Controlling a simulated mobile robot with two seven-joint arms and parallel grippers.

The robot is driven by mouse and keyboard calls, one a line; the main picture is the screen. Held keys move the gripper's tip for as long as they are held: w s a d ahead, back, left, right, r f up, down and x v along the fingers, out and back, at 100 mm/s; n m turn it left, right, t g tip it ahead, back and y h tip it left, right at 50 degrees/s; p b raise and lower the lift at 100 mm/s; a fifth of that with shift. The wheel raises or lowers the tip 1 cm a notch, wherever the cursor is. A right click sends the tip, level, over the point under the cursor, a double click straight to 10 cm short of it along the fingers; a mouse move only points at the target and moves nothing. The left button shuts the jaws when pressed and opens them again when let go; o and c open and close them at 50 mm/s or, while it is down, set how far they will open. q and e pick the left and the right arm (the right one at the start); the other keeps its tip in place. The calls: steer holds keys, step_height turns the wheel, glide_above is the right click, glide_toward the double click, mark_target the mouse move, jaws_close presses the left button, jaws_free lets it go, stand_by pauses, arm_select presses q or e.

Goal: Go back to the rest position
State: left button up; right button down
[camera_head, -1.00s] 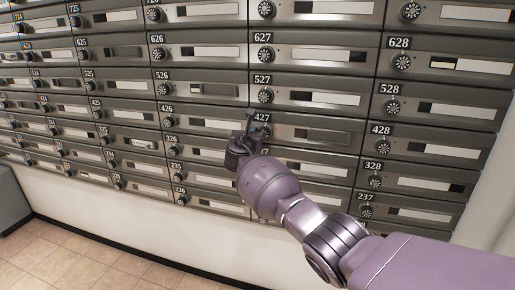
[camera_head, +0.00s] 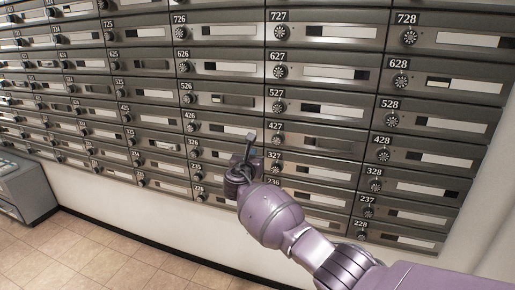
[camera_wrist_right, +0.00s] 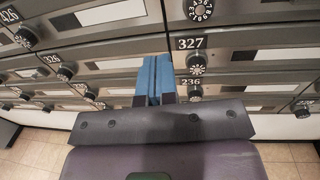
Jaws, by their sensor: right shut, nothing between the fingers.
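My right gripper (camera_head: 247,158) is in front of the mailbox wall, near the boxes numbered 427 and 327. In the right wrist view its two blue fingers (camera_wrist_right: 153,80) lie together, shut with nothing between them. Box 327 (camera_wrist_right: 238,64) shows just right of the fingertips in that view. I cannot tell whether the fingertips touch the wall. My left gripper is not in either view.
Rows of grey numbered mailboxes (camera_head: 325,77) with round dials fill the wall. A grey machine or cabinet (camera_head: 28,190) stands at the lower left. The tiled floor (camera_head: 100,250) is clear. A pale wall (camera_head: 497,205) is at the right.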

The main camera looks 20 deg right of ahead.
steer(key=s+a+r+m+t+y, duration=0.2)
steer(key=a+r+m+y, duration=0.35)
steer(key=a+m, duration=0.35)
steer(key=s+d+f+m+y+p, duration=0.2)
steer(key=s+f+m+y, duration=0.25)
steer(key=s+m, duration=0.35)
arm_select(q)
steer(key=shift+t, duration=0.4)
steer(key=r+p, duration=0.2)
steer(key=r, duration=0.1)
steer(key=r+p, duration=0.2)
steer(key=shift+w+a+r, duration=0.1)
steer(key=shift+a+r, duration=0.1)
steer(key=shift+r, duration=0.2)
arm_select(e)
steer(key=s+d+f+m+g, duration=0.2)
steer(key=s+d+f+m, duration=0.2)
steer(key=s, duration=1.2)
steer(key=s+d+f+m+g+h, duration=0.1)
steer(key=s+d+f+m, duration=0.3)
steer(key=s+f, duration=0.7)
steer(key=s+d+f+m+g, duration=0.3)
steer(key=s+d+f, duration=0.4)
steer(key=s, duration=1.5)
steer(key=shift+s+d+f+m+g+h, duration=0.2)
steer(key=shift+d+f+m+g+h, duration=0.1)
steer(key=shift+d+m+g, duration=0.25)
